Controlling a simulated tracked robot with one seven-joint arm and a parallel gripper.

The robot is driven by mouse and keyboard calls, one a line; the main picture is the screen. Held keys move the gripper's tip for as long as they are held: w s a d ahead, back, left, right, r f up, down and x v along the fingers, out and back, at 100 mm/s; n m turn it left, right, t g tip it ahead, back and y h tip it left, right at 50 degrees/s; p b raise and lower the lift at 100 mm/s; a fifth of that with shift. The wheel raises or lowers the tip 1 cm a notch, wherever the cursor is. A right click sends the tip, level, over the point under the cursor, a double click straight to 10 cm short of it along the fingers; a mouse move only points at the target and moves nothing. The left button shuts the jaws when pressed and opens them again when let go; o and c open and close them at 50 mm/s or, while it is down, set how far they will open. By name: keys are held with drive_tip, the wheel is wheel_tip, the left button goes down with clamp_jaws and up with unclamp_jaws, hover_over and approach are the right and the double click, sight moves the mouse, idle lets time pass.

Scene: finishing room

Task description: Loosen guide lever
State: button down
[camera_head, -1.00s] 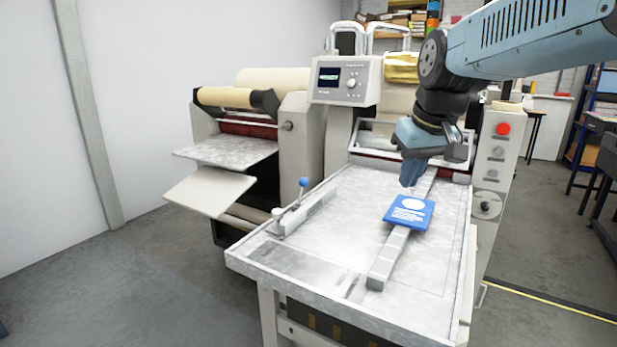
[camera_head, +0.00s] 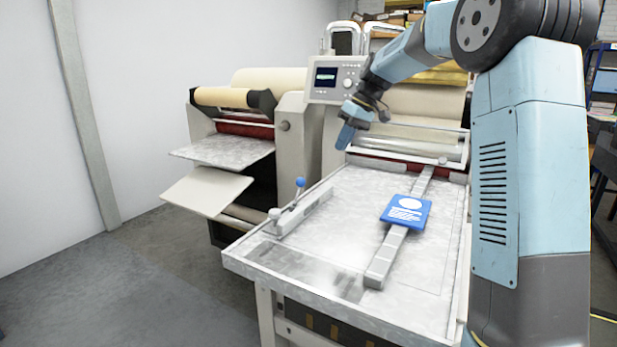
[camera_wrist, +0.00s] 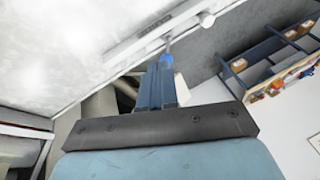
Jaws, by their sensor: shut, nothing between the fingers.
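The guide lever (camera_head: 299,190) is a thin stem with a blue ball knob, standing up from the light guide bar (camera_head: 312,208) on the table's left side. A pale round knob (camera_head: 275,214) stands at the bar's near end. My gripper (camera_head: 345,138) is shut and empty, pointing down in the air, beyond and to the right of the lever, apart from it. In the wrist view my blue fingers (camera_wrist: 158,72) are together. The lever's stem (camera_wrist: 168,44) shows just past the fingertips, its knob partly hidden by them. The bar (camera_wrist: 165,27) crosses behind.
A blue card (camera_head: 405,212) lies on a long grey rail (camera_head: 385,258) at the middle right of the metal table (camera_head: 330,245). A control box (camera_head: 333,79) with a screen stands behind my gripper. Trays (camera_head: 208,191) jut out on the left.

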sight(298, 192)
drive_tip(key=w+f+n+y, duration=0.1)
drive_tip(key=w+f, duration=0.2)
drive_tip(key=w, duration=0.3)
drive_tip(key=w+f+n+g+y, duration=0.1)
drive_tip(key=w+f+y, duration=0.1)
drive_tip(key=w, duration=0.4)
drive_tip(key=shift+d+f+n, duration=0.3)
drive_tip(key=shift+d+f, duration=0.05)
drive_tip(key=shift+f, duration=0.4)
drive_tip(key=shift+a+f, duration=0.1)
drive_tip(key=shift+f, duration=0.05)
drive_tip(key=x, duration=1)
drive_tip(key=shift+s, duration=0.4)
drive_tip(key=shift+s+a+r, duration=0.25)
drive_tip(key=shift+s+a, duration=0.35)
drive_tip(key=shift+s+a+r, duration=0.25)
drive_tip(key=shift+s+a, duration=0.4)
